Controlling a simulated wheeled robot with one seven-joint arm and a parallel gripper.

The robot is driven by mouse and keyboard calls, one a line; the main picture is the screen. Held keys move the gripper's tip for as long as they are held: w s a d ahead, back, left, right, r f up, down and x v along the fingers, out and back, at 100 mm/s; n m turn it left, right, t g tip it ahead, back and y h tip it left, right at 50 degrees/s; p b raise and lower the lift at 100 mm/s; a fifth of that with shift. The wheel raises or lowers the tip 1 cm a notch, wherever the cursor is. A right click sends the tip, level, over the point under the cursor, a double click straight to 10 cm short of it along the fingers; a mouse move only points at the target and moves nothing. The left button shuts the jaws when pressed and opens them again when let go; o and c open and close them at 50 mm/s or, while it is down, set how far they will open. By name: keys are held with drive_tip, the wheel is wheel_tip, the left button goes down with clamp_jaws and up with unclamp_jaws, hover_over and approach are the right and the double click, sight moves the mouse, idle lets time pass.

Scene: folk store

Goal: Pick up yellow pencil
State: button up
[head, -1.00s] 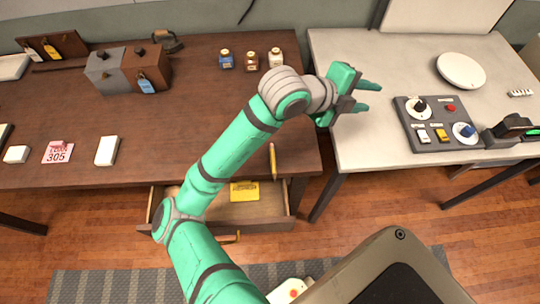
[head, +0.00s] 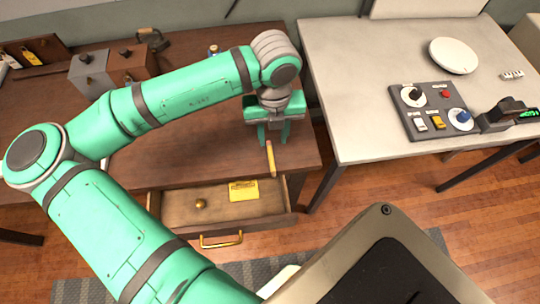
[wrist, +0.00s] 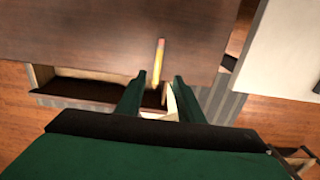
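The yellow pencil (head: 270,158) lies on the dark wooden desk (head: 200,150) near its front right edge, with one end at the edge above the open drawer. It also shows in the wrist view (wrist: 159,62), lying beyond and roughly between the fingertips. My gripper (head: 273,140) points down over the desk, just behind the pencil in the head view. In the wrist view my gripper (wrist: 156,82) has its two fingers apart with nothing held between them. Whether the fingertips touch the desk I cannot tell.
The drawer (head: 225,208) below the desk edge is open and holds a yellow item (head: 243,191) and a small brass ball (head: 201,204). A pale table (head: 370,130) with a control panel (head: 435,112) stands to the right, across a gap.

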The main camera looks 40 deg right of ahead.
hover_over(271, 157)
drive_tip(key=f, duration=0.4)
drive_tip(key=shift+d, duration=0.3)
drive_tip(key=f, duration=0.5)
drive_tip(key=shift+w+a+f, duration=0.15)
drive_tip(key=shift+a, duration=0.15)
drive_tip(key=shift+d+f, duration=0.1)
clamp_jaws()
